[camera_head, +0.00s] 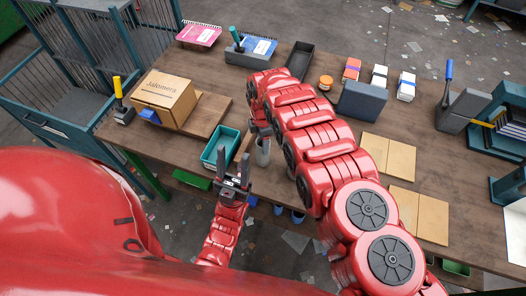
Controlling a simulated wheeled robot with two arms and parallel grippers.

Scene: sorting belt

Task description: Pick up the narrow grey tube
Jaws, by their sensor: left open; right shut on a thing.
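The narrow grey tube (262,155) stands roughly upright near the front edge of the table, just right of a teal tray. My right arm arches over the table, and its gripper (262,136) reaches down from above, shut on the tube's upper end. The arm hides part of the gripper, and I cannot tell whether the tube touches the table. My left gripper (234,180) is open and empty at the table's front edge, in front of the teal tray and left of the tube.
The teal tray (212,151) is close to both grippers. A cardboard box (166,98) stands at the left. A dark grey-blue block (361,101) and tan panels (388,154) lie right of my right arm. A black tray (300,60) is behind it.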

